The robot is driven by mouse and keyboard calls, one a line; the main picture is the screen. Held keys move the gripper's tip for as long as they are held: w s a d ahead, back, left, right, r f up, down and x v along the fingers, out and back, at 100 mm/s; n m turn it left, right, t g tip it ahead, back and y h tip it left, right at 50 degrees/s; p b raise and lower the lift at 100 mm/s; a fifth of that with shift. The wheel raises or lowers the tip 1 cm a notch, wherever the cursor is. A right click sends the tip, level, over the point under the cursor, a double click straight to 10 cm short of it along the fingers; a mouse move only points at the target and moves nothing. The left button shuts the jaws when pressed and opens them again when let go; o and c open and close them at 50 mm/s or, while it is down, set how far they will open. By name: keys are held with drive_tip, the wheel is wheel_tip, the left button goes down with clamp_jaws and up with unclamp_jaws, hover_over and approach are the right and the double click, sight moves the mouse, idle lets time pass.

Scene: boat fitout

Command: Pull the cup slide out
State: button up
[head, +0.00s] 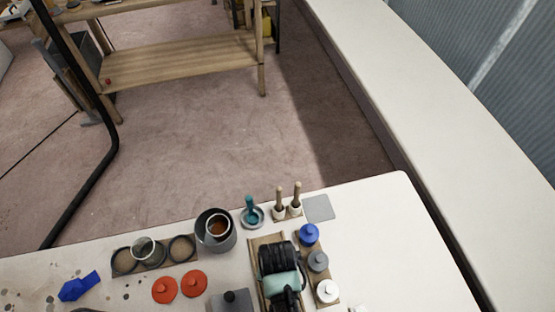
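A flat holder with round ring openings (181,248) lies on the white counter at the lower left; it may be the cup slide, but I cannot tell for sure. A pale grey cup (144,250) stands in its middle, between two empty-looking rings. Just right of it, a dark round pot (216,230) holds a smaller cup with brown contents. My gripper is not seen in this view.
Two red knobbed lids (165,290), a blue piece (79,287) and a grey block (232,301) lie nearby. A black ribbed and teal object (279,270) sits on a wooden board to the right, beside several knobbed lids (318,261).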

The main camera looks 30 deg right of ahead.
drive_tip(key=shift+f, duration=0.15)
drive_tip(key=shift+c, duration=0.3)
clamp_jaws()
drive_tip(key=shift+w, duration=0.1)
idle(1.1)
